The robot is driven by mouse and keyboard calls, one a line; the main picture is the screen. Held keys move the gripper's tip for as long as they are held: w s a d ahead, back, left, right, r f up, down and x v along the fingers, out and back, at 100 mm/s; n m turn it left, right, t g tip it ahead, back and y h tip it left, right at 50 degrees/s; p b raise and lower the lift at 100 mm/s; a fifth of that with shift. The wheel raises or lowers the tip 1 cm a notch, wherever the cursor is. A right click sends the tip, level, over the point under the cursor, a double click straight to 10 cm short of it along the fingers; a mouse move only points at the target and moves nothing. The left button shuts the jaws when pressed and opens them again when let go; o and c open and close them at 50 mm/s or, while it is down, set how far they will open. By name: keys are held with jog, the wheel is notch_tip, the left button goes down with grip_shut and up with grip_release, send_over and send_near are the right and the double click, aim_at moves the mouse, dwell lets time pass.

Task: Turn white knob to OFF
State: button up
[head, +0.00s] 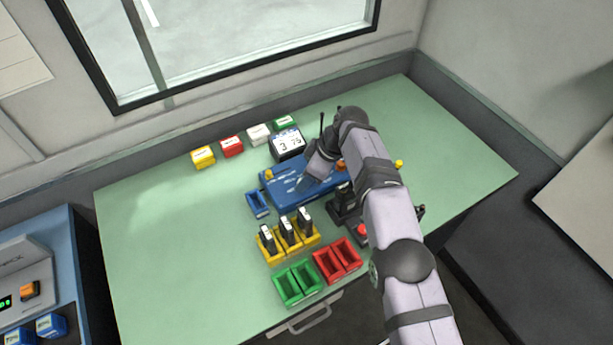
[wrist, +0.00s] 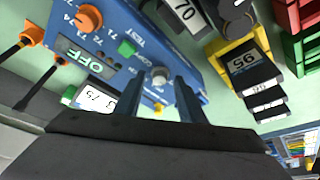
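The blue control panel (wrist: 130,25) carries a pale round knob (wrist: 160,74), apparently the white knob, in the wrist view. An "OFF" label (wrist: 82,55) shows on the panel beside an orange knob (wrist: 89,17). My gripper (wrist: 161,80) is open, its two fingers apart. The pale knob appears between the fingertips; I cannot tell whether they touch it. The knob's pointer direction is not readable. In the head view the blue panel (head: 285,190) lies below my wrist, which hides part of it, and the white knob is not distinguishable.
Yellow holders with black blocks (head: 287,235), green bins (head: 298,284) and red bins (head: 337,260) stand in front. A small blue bin (head: 258,205) is left of the panel. The table's left side is clear.

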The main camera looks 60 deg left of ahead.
jog(key=shift+r, duration=0.15)
jog(key=shift+b+v, duration=0.7)
jog(key=shift+v, duration=0.15)
jog(key=shift+b+v, duration=0.6)
jog(key=shift+v, duration=2.05)
jog(key=shift+d, duration=0.1)
